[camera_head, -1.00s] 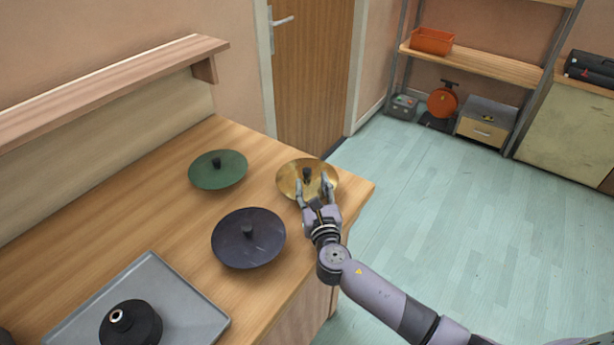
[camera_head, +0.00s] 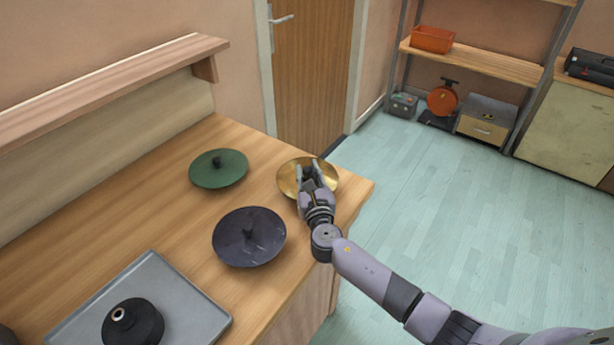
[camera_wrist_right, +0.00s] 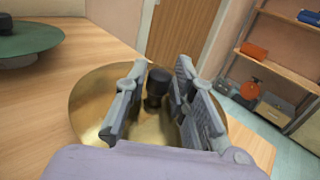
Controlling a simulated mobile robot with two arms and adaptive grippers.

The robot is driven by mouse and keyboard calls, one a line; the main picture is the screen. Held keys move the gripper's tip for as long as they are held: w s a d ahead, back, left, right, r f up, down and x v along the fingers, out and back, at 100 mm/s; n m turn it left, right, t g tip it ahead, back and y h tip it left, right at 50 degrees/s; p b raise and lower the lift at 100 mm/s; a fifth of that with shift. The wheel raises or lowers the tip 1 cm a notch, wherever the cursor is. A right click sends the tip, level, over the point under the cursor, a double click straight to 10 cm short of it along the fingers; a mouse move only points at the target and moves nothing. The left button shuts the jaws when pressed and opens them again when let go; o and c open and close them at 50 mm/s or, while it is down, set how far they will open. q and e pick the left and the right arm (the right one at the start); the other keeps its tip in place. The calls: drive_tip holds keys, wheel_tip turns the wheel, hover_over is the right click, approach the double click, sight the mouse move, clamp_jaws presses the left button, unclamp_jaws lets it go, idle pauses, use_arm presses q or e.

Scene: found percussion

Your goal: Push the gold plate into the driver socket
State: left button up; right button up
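The gold plate (camera_head: 289,180) lies near the far right corner of the wooden counter, with a black knob at its centre. My right gripper (camera_head: 312,172) is over the plate. In the right wrist view its two fingers (camera_wrist_right: 157,95) stand apart on either side of the black knob (camera_wrist_right: 157,84), with gaps visible beside it. The driver socket is probably the hole in the top of the black round block (camera_head: 132,323) on the grey tray (camera_head: 185,290). My left gripper is not in view.
A green plate (camera_head: 218,170) and a dark purple plate (camera_head: 262,222), each with a black knob, lie left of the gold plate. A wooden ledge (camera_head: 110,90) runs along the wall. The counter's right edge drops to the floor.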

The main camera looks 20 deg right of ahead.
clamp_jaws()
drive_tip(key=shift+r, duration=0.2)
